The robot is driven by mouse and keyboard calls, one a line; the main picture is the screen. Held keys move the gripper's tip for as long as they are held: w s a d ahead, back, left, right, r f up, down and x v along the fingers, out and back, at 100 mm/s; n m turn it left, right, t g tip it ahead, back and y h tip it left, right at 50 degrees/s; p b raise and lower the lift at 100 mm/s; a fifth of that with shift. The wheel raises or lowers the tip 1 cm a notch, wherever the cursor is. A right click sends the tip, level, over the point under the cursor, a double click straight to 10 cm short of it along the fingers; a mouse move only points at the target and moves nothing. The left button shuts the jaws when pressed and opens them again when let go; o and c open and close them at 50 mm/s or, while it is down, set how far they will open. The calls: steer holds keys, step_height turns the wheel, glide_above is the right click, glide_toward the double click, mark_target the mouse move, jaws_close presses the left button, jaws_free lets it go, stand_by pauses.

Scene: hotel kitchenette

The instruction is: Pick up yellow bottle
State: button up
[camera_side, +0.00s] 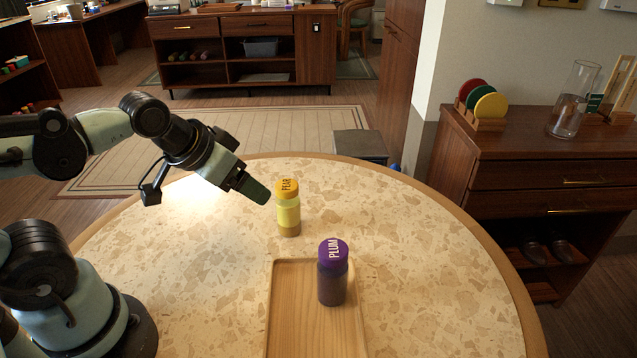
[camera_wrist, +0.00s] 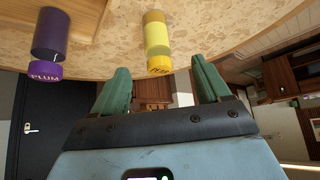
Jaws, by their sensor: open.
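The yellow bottle (camera_side: 288,210), with a yellow cap marked PEAR, stands upright on the round speckled table (camera_side: 420,270). My gripper (camera_side: 258,190) is just left of the bottle's cap in the side view, tilted downward, and appears apart from it. In the wrist view the yellow bottle (camera_wrist: 157,42) lies ahead of the gap between my two green fingers (camera_wrist: 157,80). The fingers are spread, with nothing between them. The bottle's cap is nearest the fingers in that view.
A purple-capped PLUM bottle (camera_side: 333,275) stands at the right side of a wooden tray (camera_side: 285,325); it also shows in the wrist view (camera_wrist: 49,45). The tray is in front of the yellow bottle. The table is bare to the right. A side cabinet (camera_side: 540,150) stands beyond its edge.

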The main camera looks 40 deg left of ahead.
steer(key=m+y, duration=1.2)
steer(key=m, duration=1.2)
glide_toward(288, 188)
steer(key=w, duration=0.1)
steer(key=x, duration=0.7)
steer(key=shift+s+x, duration=0.2)
steer(key=shift+x, duration=1.15)
steer(key=shift+s+x, duration=0.25)
steer(key=shift+x, duration=1.1)
steer(key=shift+a+f, duration=0.15)
steer(key=shift+f, duration=0.05)
steer(key=c, duration=1.2)
